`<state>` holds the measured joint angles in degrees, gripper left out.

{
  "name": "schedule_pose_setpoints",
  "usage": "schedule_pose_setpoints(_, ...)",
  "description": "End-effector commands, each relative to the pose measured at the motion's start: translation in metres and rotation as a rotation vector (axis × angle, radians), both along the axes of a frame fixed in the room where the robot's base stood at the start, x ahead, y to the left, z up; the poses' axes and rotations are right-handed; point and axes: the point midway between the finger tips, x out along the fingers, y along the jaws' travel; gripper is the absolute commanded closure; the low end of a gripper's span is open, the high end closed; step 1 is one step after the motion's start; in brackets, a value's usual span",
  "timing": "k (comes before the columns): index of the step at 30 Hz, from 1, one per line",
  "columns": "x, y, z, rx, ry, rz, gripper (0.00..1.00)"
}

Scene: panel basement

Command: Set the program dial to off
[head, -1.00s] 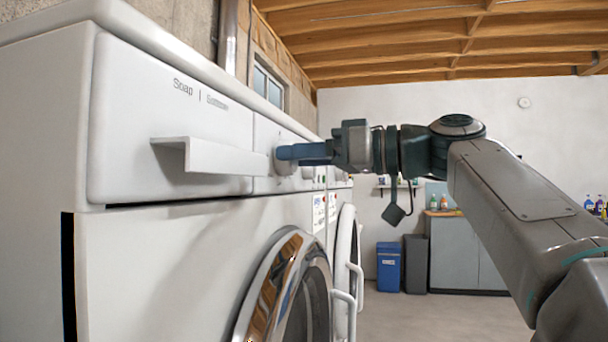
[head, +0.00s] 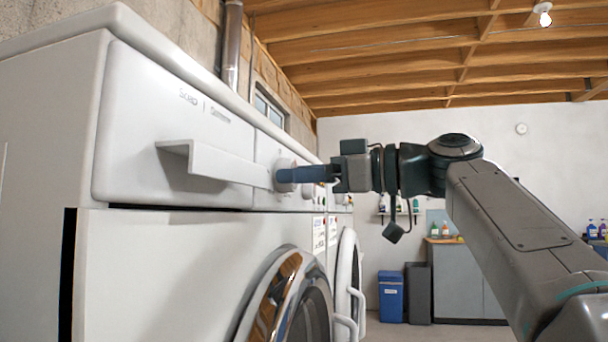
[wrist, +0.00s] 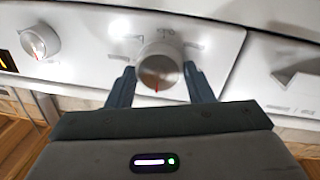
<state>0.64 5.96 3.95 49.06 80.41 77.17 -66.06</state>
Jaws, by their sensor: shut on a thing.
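The program dial (wrist: 158,66) is a round, pale knob on the white front panel of a washing machine. In the wrist view its red mark points down toward my gripper, and small, blurred markings surround it on the panel. My gripper (wrist: 159,72) has one finger on each side of the dial and is shut on it. In the head view my gripper (head: 308,174) reaches the dial (head: 284,176) from the right, just past the soap drawer. The fingers hide part of the dial there. I cannot read which marking means off.
The soap drawer handle (head: 215,163) juts out left of the dial. A round glass door (head: 290,310) lies below. Another knob (wrist: 39,42) with a red mark shows at left in the wrist view. A blue bin (head: 391,297) stands far back by a grey cabinet (head: 466,280).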

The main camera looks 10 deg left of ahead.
Motion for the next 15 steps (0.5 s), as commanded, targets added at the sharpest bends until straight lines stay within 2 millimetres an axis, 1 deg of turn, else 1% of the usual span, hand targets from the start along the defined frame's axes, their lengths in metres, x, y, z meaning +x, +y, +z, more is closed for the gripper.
schedule_pose_setpoints(2,0.0002,-0.0001,-0.0007,-0.002,-0.001,0.000,0.76)
schedule_pose_setpoints(3,0.0002,-0.0001,-0.0007,-0.002,-0.001,0.000,0.42)
schedule_pose_setpoints(4,0.0002,0.0000,-0.0006,-0.002,-0.001,0.000,0.34)
schedule_pose_setpoints(5,0.0002,0.0000,-0.0006,-0.001,-0.001,0.000,0.31)
schedule_pose_setpoints(12,0.0001,-0.0002,-0.0002,-0.001,0.000,0.000,0.31)
schedule_pose_setpoints(15,-0.0005,-0.0038,-0.0002,-0.001,0.000,-0.001,0.31)
